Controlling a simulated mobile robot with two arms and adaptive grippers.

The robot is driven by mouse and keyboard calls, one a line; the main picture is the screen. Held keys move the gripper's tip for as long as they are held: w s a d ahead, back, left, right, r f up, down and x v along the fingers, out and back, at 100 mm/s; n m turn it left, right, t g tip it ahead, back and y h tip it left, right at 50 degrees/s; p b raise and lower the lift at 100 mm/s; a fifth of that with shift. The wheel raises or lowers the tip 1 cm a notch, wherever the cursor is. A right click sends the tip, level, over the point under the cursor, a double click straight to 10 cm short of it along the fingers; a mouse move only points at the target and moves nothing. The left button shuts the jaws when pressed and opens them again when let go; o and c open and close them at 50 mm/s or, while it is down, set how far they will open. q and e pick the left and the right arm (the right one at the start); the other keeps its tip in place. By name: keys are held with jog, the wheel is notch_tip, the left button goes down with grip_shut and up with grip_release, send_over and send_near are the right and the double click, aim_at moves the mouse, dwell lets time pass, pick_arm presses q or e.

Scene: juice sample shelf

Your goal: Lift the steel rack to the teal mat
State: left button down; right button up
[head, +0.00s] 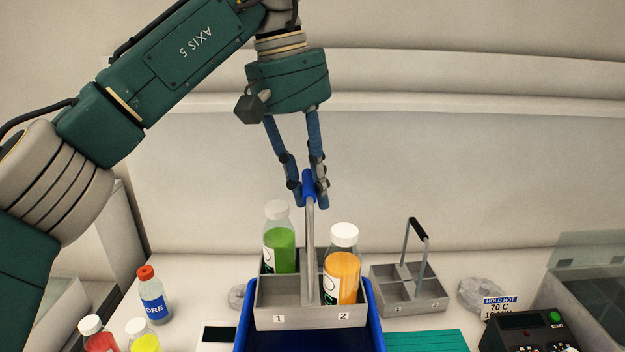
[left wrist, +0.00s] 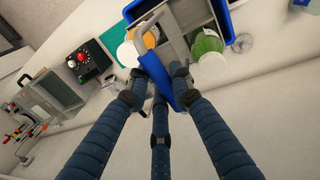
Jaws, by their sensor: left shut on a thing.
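The steel rack (head: 285,316), a grey carrier with a blue handle grip (head: 308,184) and compartments numbered 1 and 2 in front, is at the middle of the head view. It carries a green-filled bottle (head: 279,247) at back left and an orange-filled bottle (head: 342,280) at front right. My left gripper (head: 311,197) is shut on the blue handle grip from above; the grip also shows between the fingers in the left wrist view (left wrist: 160,82). The teal mat (head: 428,341) lies at lower right, partly cut off. My right gripper is not in view.
A blue bin (head: 372,318) is around or under the rack; I cannot tell whether they touch. An empty grey rack with a black handle (head: 432,291) stands to the right, behind the mat. Bottles (head: 154,300) stand at left. A black device (head: 527,335) is at far right.

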pick_arm(q)
jog(key=shift+r, duration=0.1)
jog(key=d+f+p, duration=0.2)
jog(key=d+p, duration=0.1)
jog(key=d, duration=0.3)
jog(key=d+f+p, duration=0.2)
jog(key=d+p, duration=0.2)
jog(key=d, duration=0.3)
jog(key=shift+s+d+f, duration=0.2)
jog(key=shift+s+f, duration=0.05)
dwell(0.7)
jog(key=shift+f, duration=0.1)
